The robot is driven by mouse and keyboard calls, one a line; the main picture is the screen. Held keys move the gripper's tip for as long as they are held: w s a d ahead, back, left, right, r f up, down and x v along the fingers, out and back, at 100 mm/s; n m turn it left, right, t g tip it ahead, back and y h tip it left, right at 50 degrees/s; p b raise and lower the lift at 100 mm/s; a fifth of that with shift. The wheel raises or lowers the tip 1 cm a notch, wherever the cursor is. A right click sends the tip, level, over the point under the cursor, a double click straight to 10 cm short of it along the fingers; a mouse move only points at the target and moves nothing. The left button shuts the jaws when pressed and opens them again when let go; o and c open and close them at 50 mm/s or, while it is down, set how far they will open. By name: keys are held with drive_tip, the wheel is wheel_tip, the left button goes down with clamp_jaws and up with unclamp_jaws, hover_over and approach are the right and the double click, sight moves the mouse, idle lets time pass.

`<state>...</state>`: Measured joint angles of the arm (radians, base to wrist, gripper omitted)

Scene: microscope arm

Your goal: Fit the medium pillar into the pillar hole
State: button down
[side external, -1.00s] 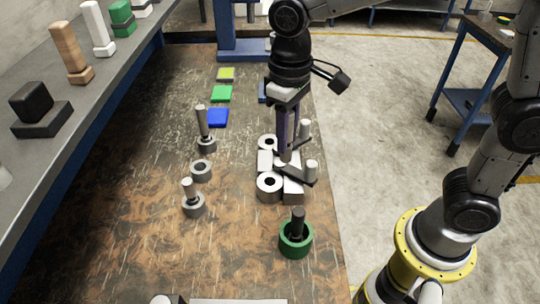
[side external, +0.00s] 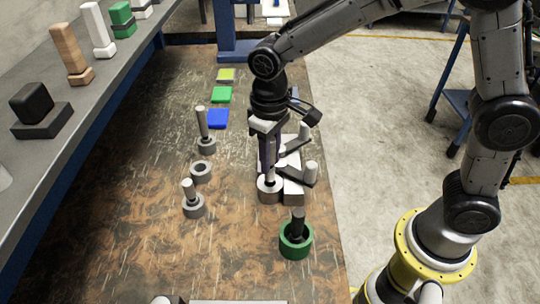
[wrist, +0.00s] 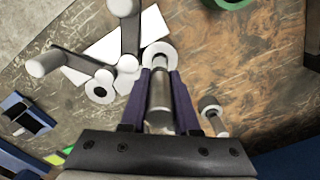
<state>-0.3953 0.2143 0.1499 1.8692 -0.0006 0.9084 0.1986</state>
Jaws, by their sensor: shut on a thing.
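My gripper (side external: 267,165) is shut on a grey metal pillar, the medium pillar (wrist: 160,98), which stands lengthwise between the purple fingers in the wrist view. In the side view the pillar (side external: 269,174) is upright over the round white collar (side external: 270,192) at the front of the white fixture. The wrist view shows the collar (wrist: 159,52) just beyond the fingertips.
White posts on dark arms (side external: 309,172) stand close on the right. A green ring with a black cylinder (side external: 297,240) is nearer the front.

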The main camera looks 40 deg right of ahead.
drive_tip(key=shift+f, duration=0.55)
drive_tip(key=c, duration=0.7)
unclamp_jaws()
drive_tip(key=shift+o, duration=0.2)
wheel_tip(320, 180, up, 12)
drive_tip(key=shift+r, duration=0.1)
drive_tip(key=shift+d+r, duration=0.1)
drive_tip(key=shift+r, duration=0.45)
